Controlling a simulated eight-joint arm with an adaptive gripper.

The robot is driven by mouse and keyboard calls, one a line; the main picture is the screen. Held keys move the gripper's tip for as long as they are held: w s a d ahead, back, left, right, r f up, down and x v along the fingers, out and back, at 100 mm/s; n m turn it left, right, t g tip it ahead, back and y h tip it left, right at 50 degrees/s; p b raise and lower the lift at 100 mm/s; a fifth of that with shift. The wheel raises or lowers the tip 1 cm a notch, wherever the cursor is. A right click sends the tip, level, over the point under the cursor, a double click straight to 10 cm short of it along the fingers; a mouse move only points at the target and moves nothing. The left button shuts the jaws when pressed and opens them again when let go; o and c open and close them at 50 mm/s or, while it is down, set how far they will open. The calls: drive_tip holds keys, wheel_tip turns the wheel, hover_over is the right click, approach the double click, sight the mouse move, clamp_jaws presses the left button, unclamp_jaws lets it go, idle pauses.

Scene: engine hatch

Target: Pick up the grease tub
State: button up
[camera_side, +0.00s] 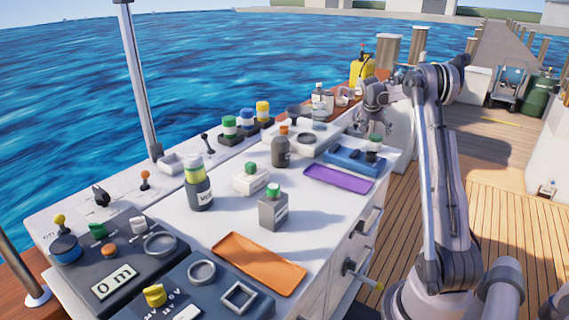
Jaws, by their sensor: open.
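No container here has a label I can read as grease, so I cannot tell which one is the grease tub. Other containers stand on the counter: a dark jar with a yellow-green lid (198,184), a white box with a green cap (251,179), a grey can with a green cap (273,208) and a dark bottle with an orange cap (281,150).
A blue tray (352,163), purple mat (338,179) and orange tray (259,264) lie on the counter (222,226). Several bottles (320,103) and a yellow jug (362,70) stand at the far end. Dark panels with rings and knobs fill the near left. Water lies beyond.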

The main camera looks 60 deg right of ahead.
sight(375, 137)
drive_tip(key=shift+w+x, duration=0.15)
drive_tip(key=shift+x, duration=1.9)
drive_tip(key=shift+w+x, duration=0.15)
drive_tip(key=shift+x, duration=1.9)
drive_tip(key=shift+c, duration=0.3)
drive_tip(key=c, duration=1.3)
